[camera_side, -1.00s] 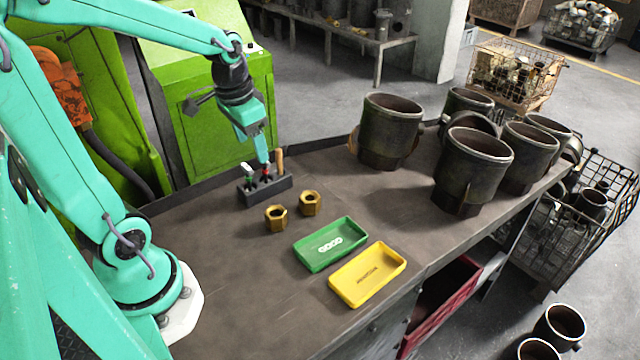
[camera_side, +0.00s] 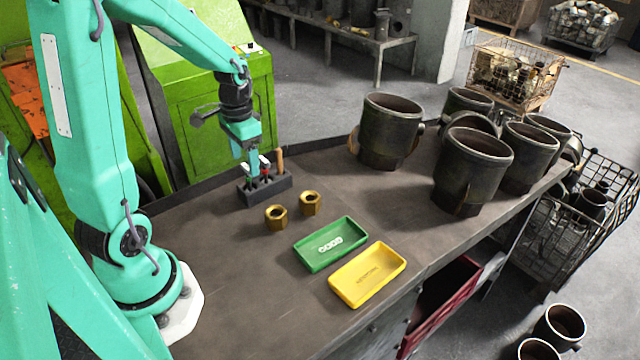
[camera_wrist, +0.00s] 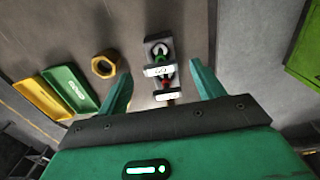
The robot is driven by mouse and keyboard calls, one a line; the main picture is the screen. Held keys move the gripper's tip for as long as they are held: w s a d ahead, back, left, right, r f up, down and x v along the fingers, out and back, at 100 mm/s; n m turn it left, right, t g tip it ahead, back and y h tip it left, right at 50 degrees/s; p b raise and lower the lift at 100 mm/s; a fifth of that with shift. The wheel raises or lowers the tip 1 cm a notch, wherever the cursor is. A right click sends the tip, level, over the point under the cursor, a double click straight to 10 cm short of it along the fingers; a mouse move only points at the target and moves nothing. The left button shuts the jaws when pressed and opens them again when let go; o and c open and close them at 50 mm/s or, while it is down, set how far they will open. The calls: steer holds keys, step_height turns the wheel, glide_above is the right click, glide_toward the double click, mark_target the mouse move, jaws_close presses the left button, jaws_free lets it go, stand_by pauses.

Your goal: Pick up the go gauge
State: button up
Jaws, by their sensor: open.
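The go gauge (camera_wrist: 160,71) stands in the dark rack (camera_side: 272,190), with a green part and a white tag that reads "GO" in the wrist view. In the side view it is mostly hidden by my gripper (camera_side: 252,176). My gripper is open, pointing down over the rack. In the wrist view its two fingers (camera_wrist: 160,78) stand on either side of the go gauge, with a gap on both sides. A red gauge (camera_wrist: 166,86) with a white tag stands right beside the go gauge, nearer the palm in that view.
A wooden handle (camera_side: 279,160) rises at the rack's right end. Two brass nuts (camera_side: 276,217) (camera_side: 310,203), a green tray (camera_side: 331,263) and a yellow tray (camera_side: 366,292) lie in front. Large dark metal cylinders (camera_side: 474,170) stand at the right. The table's left front is clear.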

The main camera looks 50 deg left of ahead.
mark_target(245, 167)
steer(key=shift+f, duration=0.45)
steer(key=shift+s+f, duration=0.15)
steer(key=shift+f, duration=2.45)
steer(key=shift+c, duration=0.5)
steer(key=c, duration=1.1)
